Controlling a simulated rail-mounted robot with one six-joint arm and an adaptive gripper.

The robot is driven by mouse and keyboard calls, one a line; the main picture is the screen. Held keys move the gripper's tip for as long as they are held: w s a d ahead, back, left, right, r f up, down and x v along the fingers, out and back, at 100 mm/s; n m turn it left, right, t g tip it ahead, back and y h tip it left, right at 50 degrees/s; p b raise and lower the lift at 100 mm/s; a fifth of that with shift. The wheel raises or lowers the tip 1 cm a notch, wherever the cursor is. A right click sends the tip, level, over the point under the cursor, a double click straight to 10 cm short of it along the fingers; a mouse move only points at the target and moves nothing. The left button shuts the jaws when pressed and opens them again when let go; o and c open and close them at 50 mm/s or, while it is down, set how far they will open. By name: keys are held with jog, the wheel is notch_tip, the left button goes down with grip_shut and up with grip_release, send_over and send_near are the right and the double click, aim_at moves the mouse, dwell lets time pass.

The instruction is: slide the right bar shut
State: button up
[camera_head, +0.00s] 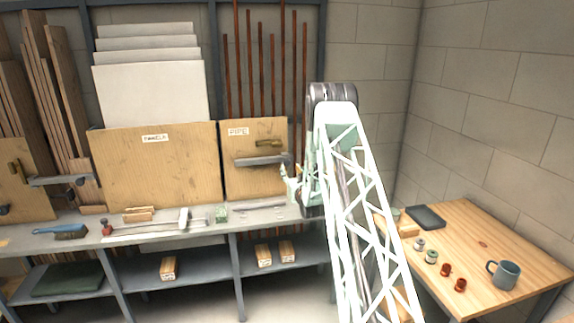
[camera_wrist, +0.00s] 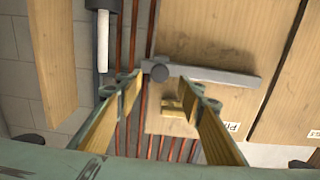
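The right bar (camera_head: 260,160) is a grey flat bar lying across the wooden panel labelled PIPE (camera_head: 240,185). It also shows in the wrist view (camera_wrist: 225,77), with a round grey knob (camera_wrist: 160,72) at its end. My gripper (camera_head: 288,178) is at the right end of this bar in the head view. In the wrist view my gripper (camera_wrist: 159,82) is open, with one fingertip on each side of the knob and visible gaps between. Whether the fingers reach around the knob in depth, I cannot tell. A brass handle (camera_wrist: 174,108) sits on the panel beside the bar.
Upright copper pipes (camera_head: 262,80) stand behind the panel. A wide wooden panel (camera_head: 155,165) is to its left, and another grey bar (camera_head: 55,180) is at far left. The bench (camera_head: 160,233) below holds tools. A wooden table (camera_head: 500,245) with a mug (camera_head: 504,275) stands right.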

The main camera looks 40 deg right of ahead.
aim_at(288, 163)
jog(key=shift+x, duration=4.45)
jog(key=c, duration=1.2)
jog(key=shift+o, duration=0.2)
jog(key=shift+b, duration=0.3)
jog(key=shift+d, duration=0.1)
